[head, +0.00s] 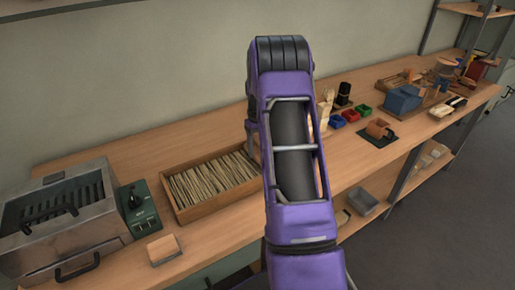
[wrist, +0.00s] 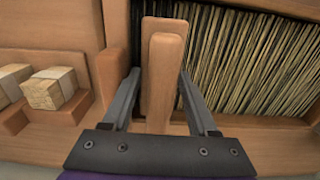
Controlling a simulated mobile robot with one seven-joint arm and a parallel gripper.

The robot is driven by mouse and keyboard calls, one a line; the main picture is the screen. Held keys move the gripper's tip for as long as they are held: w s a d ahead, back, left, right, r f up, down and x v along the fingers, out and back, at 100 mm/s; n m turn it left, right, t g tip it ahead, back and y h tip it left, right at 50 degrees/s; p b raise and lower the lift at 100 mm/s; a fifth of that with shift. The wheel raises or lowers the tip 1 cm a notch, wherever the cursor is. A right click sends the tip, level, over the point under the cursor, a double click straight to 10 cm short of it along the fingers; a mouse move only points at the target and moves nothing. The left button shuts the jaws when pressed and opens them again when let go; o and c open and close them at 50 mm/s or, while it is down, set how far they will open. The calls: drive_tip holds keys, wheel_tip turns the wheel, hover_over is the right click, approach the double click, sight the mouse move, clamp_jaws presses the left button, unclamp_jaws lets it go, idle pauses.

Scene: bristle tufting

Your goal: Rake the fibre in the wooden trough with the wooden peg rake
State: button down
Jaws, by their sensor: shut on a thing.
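The wooden trough (head: 217,206) stands on the bench left of my arm in the head view, filled with pale straw-like fibre (head: 205,182). In the wrist view the fibre (wrist: 255,62) lies in dark and pale strands to the right, inside the trough's wooden wall (wrist: 117,25). My gripper (wrist: 160,78) is shut on a wooden piece, the handle of the peg rake (wrist: 163,60), at the trough's left end in that view. The rake's pegs are hidden, so I cannot tell whether they touch the fibre.
A metal box with handles (head: 62,215) and a green control unit (head: 138,208) stand left of the trough. A small wooden block (head: 164,248) lies in front. Tied bundles (wrist: 50,88) sit in a wooden holder. Coloured bins (head: 350,115) stand farther right.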

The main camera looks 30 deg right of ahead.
drive_tip(key=a+b, duration=0.1)
drive_tip(key=a, duration=2.7)
drive_tip(key=shift+a, duration=0.4)
drive_tip(key=shift+d, duration=0.15)
drive_tip(key=shift+d, duration=1.6)
drive_tip(key=shift+a, duration=0.1)
drive_tip(key=shift+a, duration=1.75)
wheel_tip(320, 180, up, 9)
drive_tip(key=p, duration=0.3)
drive_tip(key=shift+p, duration=0.3)
